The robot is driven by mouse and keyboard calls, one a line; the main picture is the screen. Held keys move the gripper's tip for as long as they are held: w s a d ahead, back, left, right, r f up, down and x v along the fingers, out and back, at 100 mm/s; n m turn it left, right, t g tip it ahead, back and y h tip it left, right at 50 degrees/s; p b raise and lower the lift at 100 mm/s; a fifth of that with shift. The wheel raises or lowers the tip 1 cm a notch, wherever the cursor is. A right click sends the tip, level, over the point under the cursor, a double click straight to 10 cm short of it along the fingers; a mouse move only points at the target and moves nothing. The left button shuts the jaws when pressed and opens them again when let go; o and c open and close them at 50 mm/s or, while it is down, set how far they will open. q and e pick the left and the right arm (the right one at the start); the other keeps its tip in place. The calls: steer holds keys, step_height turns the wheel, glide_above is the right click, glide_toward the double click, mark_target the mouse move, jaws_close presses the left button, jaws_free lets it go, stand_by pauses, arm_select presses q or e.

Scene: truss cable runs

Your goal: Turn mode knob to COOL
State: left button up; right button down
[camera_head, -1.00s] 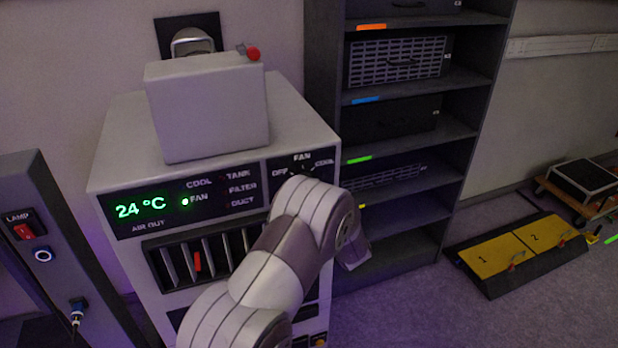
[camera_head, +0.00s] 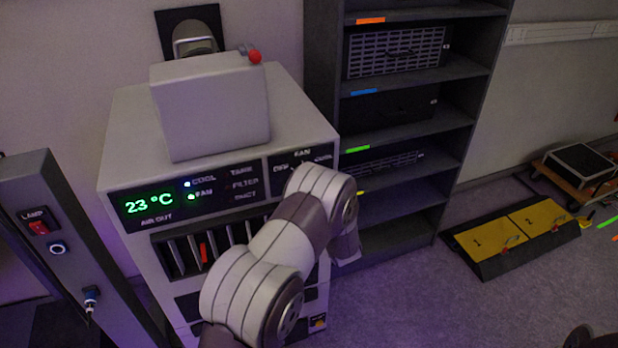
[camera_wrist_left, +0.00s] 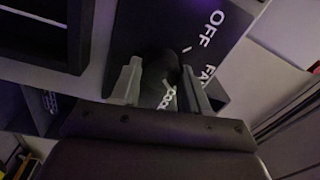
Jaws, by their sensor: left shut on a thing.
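The mode knob (camera_wrist_left: 158,68) is a dark round knob on a black panel with OFF, FAN and COOL marks. In the left wrist view my left gripper (camera_wrist_left: 160,84) is shut on it, one finger on each side. The COOL mark shows between the fingers. I cannot make out the knob's pointer. In the head view my left arm hides the knob and the gripper. The knob panel (camera_head: 283,164) shows only its top part there. The display (camera_head: 150,204) reads 23 °C, with a blue light by COOL and a green light by FAN.
The grey cooler unit (camera_head: 120,150) carries a grey box (camera_head: 212,105) on top. A lamp switch panel (camera_head: 45,235) stands left. A dark shelf rack (camera_head: 322,60) stands right. A yellow-topped ramp (camera_head: 510,232) and a low cart (camera_head: 578,172) are on the floor; floor before the rack is clear.

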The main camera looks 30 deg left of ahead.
arm_select(q)
steer(key=shift+m+p, duration=0.35)
steer(key=shift+m, duration=0.85)
steer(key=o, duration=1.1)
steer(key=shift+c, duration=0.2)
steer(key=b+v, duration=0.2)
steer(key=v, duration=1)
steer(key=shift+s+d+b, duration=0.15)
steer(key=shift+s+b, duration=0.2)
steer(key=shift+b, duration=0.05)
